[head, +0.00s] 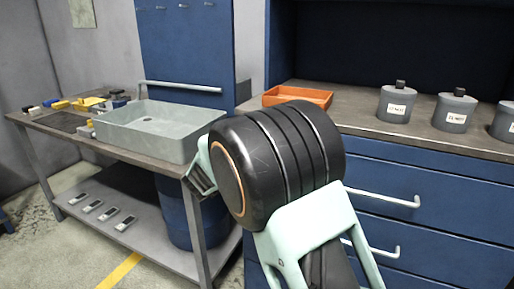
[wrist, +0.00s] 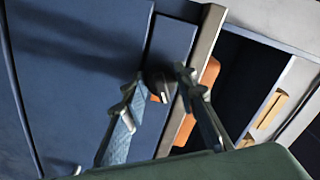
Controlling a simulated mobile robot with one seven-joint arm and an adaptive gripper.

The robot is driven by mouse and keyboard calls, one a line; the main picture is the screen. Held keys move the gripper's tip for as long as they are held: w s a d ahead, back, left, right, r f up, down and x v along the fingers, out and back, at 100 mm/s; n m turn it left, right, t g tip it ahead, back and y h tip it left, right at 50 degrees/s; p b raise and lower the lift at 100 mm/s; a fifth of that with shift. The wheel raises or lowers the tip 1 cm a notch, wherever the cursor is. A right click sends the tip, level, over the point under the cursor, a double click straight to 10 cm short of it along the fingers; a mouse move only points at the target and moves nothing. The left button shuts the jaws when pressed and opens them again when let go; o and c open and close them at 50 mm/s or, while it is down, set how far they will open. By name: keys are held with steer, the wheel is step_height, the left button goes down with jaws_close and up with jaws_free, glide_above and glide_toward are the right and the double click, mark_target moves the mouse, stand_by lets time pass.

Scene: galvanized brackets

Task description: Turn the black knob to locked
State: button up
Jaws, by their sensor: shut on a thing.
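The black knob (wrist: 153,80) shows in the wrist view, set on a narrow dark blue panel. It has a small pale mark and a bit of orange at its lower side. My gripper (wrist: 157,88) has one finger on each side of the knob and is shut on it. Contact at the fingertips is partly hidden. In the head view part of my gripper (head: 199,172) shows behind my black arm link, which hides the knob there. I cannot read the knob's setting.
A grey basin (head: 160,128) stands on the left bench, with small tools beyond it. An orange tray (head: 298,96) and lidded grey canisters (head: 396,104) stand on the right counter. Blue drawers with pale handles (head: 388,199) are below. A blue drum stands under the bench.

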steer(key=shift+m+b, duration=2.9)
steer(key=shift+b, duration=0.25)
steer(key=shift+a+r, duration=0.1)
steer(key=shift+r, duration=0.1)
steer(key=o, duration=1.2)
steer(key=shift+c, duration=0.2)
steer(key=v, duration=1.2)
